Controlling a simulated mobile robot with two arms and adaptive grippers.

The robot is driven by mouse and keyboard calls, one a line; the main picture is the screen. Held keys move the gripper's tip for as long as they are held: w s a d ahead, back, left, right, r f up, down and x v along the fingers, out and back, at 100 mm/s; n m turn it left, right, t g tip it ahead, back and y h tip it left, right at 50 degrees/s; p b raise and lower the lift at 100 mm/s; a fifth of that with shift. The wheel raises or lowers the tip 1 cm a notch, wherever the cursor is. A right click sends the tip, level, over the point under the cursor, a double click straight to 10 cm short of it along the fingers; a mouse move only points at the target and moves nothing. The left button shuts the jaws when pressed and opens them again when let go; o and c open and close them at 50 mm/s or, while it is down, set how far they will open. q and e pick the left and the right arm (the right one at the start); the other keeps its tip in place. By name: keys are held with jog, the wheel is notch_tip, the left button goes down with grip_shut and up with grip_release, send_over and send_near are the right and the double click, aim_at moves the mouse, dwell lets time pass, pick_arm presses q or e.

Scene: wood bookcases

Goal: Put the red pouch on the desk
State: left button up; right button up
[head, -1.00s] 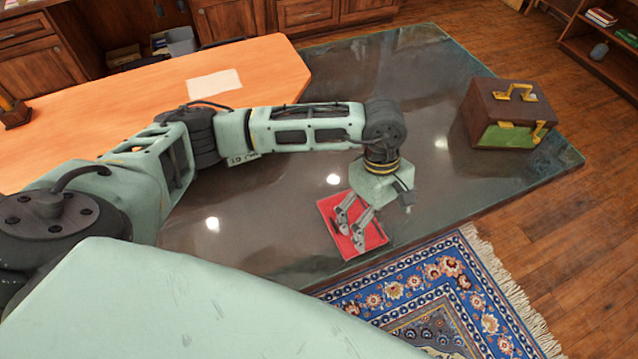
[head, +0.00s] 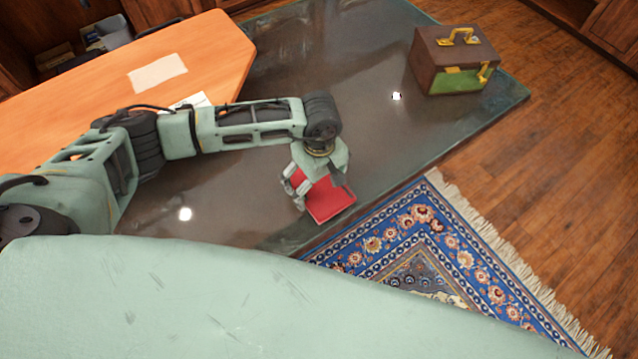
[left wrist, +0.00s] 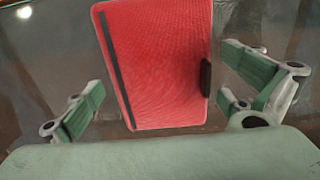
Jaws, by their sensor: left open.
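The red pouch (head: 330,203) lies flat on a dark glossy tabletop (head: 230,195), near its front edge. In the left wrist view the pouch (left wrist: 160,65) shows a dark stripe along its left side and a small dark tab on its right. My left gripper (head: 298,190) is over the pouch's far-left part and hides some of it. In the wrist view its open fingers (left wrist: 165,95) stand wide apart, one on each side of the pouch, with nothing held. An orange wooden desk top (head: 205,60) adjoins the dark one at the back left. My right gripper is out of view.
A brown case with yellow handles (head: 452,60) stands at the far right of the dark tabletop. Paper sheets (head: 157,73) lie on the wooden top. A blue patterned rug (head: 440,250) covers the floor in front. The dark surface between pouch and case is clear.

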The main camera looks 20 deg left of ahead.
pick_arm(q)
jog(key=c, duration=1.2)
jog(key=shift+r, duration=0.1)
